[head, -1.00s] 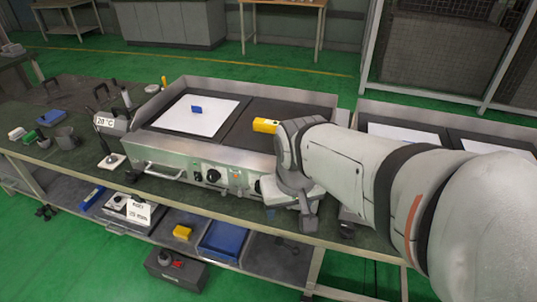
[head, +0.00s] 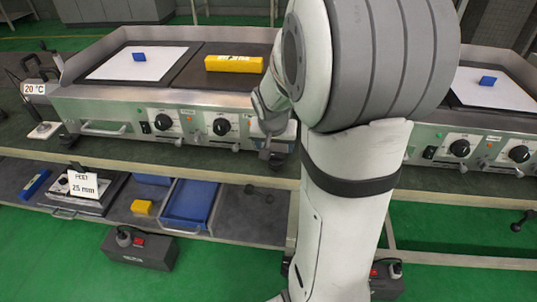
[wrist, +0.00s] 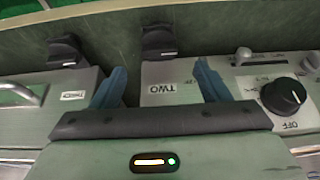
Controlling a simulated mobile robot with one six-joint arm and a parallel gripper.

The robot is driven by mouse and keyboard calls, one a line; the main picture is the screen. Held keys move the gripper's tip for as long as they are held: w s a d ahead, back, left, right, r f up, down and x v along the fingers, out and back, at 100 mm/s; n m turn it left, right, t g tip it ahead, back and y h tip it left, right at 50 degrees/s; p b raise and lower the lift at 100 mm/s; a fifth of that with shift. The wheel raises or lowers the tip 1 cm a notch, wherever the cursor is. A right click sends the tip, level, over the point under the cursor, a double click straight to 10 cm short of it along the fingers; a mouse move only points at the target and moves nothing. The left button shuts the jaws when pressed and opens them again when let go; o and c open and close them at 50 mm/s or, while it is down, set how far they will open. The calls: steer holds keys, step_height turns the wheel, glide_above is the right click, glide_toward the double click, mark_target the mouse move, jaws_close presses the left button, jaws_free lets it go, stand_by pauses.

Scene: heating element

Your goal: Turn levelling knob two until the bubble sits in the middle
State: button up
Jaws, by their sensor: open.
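The black levelling knob two (wrist: 158,42) shows in the wrist view beyond an upside-down "TWO" label (wrist: 174,88). My gripper (wrist: 163,76) is open, with one blue finger on each side of that label. The knob lies between the lines of the fingers, past their tips; I see no contact. A yellow spirit level (head: 234,64) lies on the dark right half of the griddle (head: 215,47) in the head view. Its bubble is too small to make out. My arm hides the griddle's front right corner and most of my gripper there.
Another black knob (wrist: 66,50) stands by the "THREE" label (wrist: 73,95). A black control dial (wrist: 284,96) and a small metal lever (wrist: 243,55) sit right of my fingers. A blue block (head: 138,56) rests on the white sheet. A second griddle (head: 480,130) stands at the right.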

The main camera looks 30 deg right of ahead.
mark_target(275, 156)
steer(key=b+x, duration=0.1)
steer(key=x, duration=0.4)
steer(key=shift+w+d+f, duration=0.1)
steer(key=shift+f, duration=0.3)
steer(key=shift+c, duration=0.4)
